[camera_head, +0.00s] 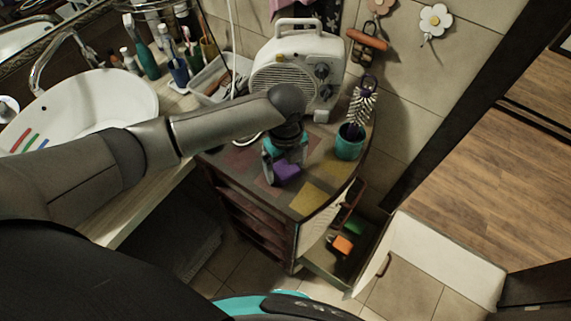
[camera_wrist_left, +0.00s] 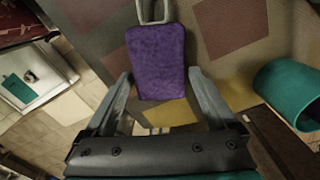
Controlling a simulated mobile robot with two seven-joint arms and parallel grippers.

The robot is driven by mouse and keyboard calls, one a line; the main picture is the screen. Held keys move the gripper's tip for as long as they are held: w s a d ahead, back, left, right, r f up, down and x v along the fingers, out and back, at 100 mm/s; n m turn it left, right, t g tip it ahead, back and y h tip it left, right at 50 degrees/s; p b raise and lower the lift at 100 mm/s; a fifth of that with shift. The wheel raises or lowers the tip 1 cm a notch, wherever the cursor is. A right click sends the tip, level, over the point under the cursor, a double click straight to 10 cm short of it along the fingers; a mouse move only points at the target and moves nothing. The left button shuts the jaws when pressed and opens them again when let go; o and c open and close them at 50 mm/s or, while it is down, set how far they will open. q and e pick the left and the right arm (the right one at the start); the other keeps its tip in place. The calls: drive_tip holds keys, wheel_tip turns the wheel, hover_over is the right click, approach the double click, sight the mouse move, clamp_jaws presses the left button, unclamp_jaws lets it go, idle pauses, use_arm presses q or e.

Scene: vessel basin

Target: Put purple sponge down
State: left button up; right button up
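The purple sponge (camera_head: 287,170) is at the top of the small dark cabinet (camera_head: 243,167), over its patchwork-coloured surface. In the left wrist view the sponge (camera_wrist_left: 156,62) is a flat purple rectangle facing the camera. My left gripper (camera_head: 284,163) points down at it. In the wrist view the two fingertips (camera_wrist_left: 160,76) stand at the sponge's left and right edges, about its width apart. I cannot tell whether they press on it, or whether its underside rests fully on the top. My right gripper is not in view.
A white fan heater (camera_head: 290,68) stands behind the gripper. A teal cup (camera_head: 349,143) with a brush is to its right. An open drawer (camera_head: 350,262) with coloured items sticks out below. A white sink (camera_head: 85,108) and toiletries are at the left.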

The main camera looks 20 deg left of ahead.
use_arm(q)
drive_tip(key=shift+o, duration=0.4)
wheel_tip(320, 180, up, 12)
drive_tip(key=p, duration=0.1)
drive_tip(key=shift+r, duration=0.2)
idle(0.5)
